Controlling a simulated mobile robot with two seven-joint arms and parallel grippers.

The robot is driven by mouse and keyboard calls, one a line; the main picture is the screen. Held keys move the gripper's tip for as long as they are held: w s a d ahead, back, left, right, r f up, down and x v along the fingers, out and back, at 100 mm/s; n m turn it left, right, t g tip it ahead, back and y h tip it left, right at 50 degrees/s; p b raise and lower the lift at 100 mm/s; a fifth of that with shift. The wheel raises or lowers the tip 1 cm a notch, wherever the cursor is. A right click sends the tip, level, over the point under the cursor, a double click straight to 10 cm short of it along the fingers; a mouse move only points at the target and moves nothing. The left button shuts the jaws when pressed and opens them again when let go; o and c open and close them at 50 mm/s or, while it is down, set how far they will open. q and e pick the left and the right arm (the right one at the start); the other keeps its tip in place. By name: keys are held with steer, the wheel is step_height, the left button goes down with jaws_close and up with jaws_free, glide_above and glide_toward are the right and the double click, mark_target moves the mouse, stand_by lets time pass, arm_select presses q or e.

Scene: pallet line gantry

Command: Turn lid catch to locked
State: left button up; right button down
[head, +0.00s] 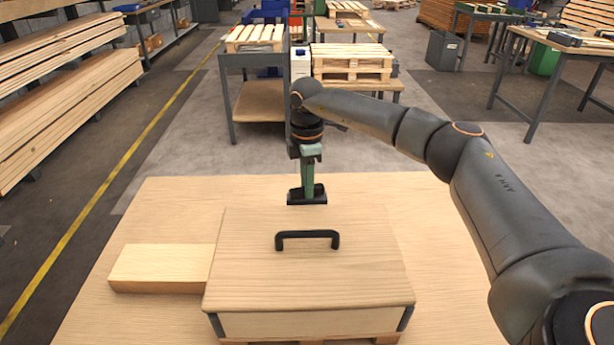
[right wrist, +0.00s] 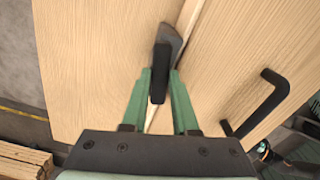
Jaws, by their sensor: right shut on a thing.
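The wooden box lid (head: 270,270) is down on a box on the pale wooden table. The black lid catch (head: 307,197) is at the lid's far edge; the right wrist view also shows the catch (right wrist: 160,72), by the seam along the lid's edge. My right gripper (head: 309,187) reaches down from above. Its green fingers (right wrist: 170,78) are shut on the catch, one on each side. The fingers partly hide the catch, and no marking shows which position is locked. My left gripper is out of view.
A black handle (head: 307,234) stands up from the middle of the lid. A pale wooden block (head: 160,266) lies left of the box. The table (head: 445,250) is bare on the right. Beyond it stands a trolley (head: 255,100) and stacked pallets (head: 350,65).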

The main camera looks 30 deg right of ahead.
steer(key=shift+r+n+p, duration=0.2)
steer(key=shift+n+p, duration=0.5)
steer(key=shift+n, duration=0.3)
steer(key=n+p, duration=0.2)
steer(key=shift+n, duration=0.3)
steer(key=shift+f+n+p, duration=0.1)
steer(key=shift+n+p, duration=0.35)
steer(key=shift+n, duration=0.55)
steer(key=shift+n+p, duration=0.4)
steer(key=shift+n, duration=0.5)
steer(key=n+p, duration=0.1)
steer(key=n, duration=0.1)
steer(key=shift+n, duration=0.3)
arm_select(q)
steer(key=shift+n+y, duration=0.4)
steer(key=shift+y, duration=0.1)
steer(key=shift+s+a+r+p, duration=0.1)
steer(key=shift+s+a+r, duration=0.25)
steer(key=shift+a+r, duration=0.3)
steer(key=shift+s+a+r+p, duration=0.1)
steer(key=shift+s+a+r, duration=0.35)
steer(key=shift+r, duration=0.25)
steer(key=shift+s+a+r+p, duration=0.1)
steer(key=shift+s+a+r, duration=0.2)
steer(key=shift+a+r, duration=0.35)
arm_select(e)
steer(key=shift+f+n, duration=0.1)
steer(key=shift+n, duration=1.9)
